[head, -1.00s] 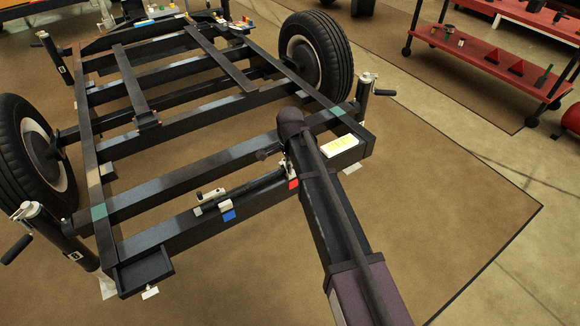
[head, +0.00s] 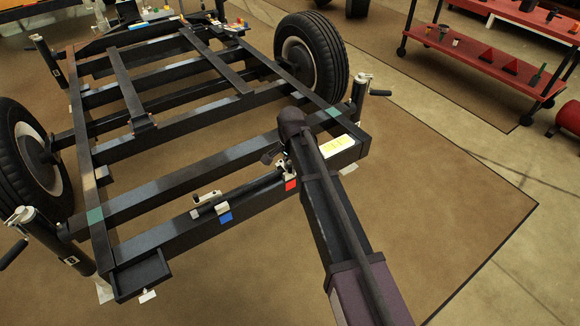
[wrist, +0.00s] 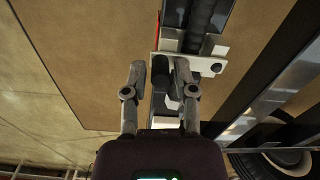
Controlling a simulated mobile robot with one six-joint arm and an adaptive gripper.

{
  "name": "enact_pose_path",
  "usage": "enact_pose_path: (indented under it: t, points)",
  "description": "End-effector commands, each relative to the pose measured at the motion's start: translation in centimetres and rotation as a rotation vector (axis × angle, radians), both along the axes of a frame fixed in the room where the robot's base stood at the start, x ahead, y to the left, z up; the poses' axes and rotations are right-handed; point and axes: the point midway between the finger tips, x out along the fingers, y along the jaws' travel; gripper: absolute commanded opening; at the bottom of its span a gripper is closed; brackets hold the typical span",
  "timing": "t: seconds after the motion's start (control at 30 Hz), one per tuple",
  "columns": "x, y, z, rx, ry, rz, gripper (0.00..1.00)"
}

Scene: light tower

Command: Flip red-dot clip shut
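The red-dot clip (head: 284,168) sits on the front beam of the black trailer frame, above a red square marker (head: 291,185). My arm partly hides it in the head view. In the wrist view its pale bracket (wrist: 208,62) crosses just beyond the fingertips, with a thin red edge of the marker (wrist: 158,28) above. My gripper (wrist: 160,72) is open, its two fingers apart, with a dark round-ended part (wrist: 161,76) between them. Whether either finger touches that part is unclear. In the head view my gripper (head: 272,156) shows small and dark beside the clip.
A dark tube (head: 250,189) lies along the front beam. A second clip (head: 222,208) with a blue marker (head: 226,218) holds it further left; its lever (head: 206,198) stands off the beam. A white-and-yellow label (head: 337,146) is right of my arm. Open floor lies in front.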

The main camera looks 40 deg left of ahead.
Motion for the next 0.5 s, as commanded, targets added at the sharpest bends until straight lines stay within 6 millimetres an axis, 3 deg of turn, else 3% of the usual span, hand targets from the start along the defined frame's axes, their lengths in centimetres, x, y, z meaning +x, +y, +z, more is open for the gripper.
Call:
enact_pose_path:
  t: [0.5]
  points:
    - [-0.12, 0.05, 0.01, 0.0, 0.001, -0.01, 0.57]
